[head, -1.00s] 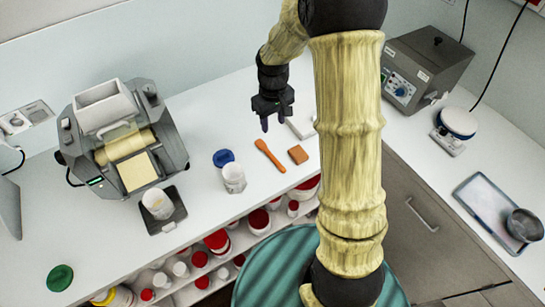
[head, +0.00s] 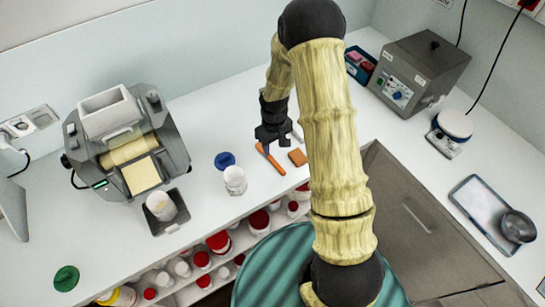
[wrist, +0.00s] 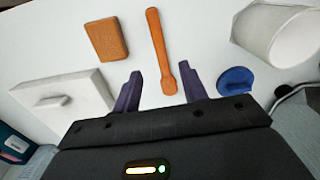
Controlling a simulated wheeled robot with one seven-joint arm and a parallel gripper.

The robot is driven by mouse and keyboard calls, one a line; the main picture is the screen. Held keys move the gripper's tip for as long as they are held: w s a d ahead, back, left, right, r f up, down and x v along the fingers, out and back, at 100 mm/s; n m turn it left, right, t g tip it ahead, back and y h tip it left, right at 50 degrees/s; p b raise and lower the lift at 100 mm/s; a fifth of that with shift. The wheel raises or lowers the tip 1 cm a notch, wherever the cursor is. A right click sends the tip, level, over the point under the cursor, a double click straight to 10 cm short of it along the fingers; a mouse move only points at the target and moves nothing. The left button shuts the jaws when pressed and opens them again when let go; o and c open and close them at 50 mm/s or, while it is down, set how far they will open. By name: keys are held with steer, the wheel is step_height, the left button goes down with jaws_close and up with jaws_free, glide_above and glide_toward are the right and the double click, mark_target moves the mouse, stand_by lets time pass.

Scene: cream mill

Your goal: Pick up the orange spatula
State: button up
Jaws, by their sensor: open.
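The orange spatula (head: 271,160) lies flat on the white counter, left of a small orange-brown block. In the wrist view the spatula (wrist: 158,45) runs lengthwise away from my gripper, with its broader end (wrist: 169,86) between the two purple fingertips. My gripper (wrist: 160,92) is open, with a finger on each side of that end and gaps on both sides. I cannot tell how high the fingertips are above the counter.
Close by are the orange-brown block (head: 298,157), a white lidded box (wrist: 62,99), a blue lid (head: 224,159) and a white jar (head: 235,182). A roller mill (head: 110,165) stands at the left. A grey heater box (head: 420,70) stands at the right.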

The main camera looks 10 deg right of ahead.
mark_target(274, 161)
steer(key=shift+f, duration=1.05)
steer(key=shift+s+a+p, duration=0.1)
steer(key=shift+p, duration=0.2)
steer(key=shift+s+f+p, duration=0.15)
steer(key=shift+f+p, duration=0.35)
steer(key=shift+f, duration=0.05)
steer(key=shift+f+p, duration=0.9)
steer(key=shift+f, duration=1.15)
jaws_close()
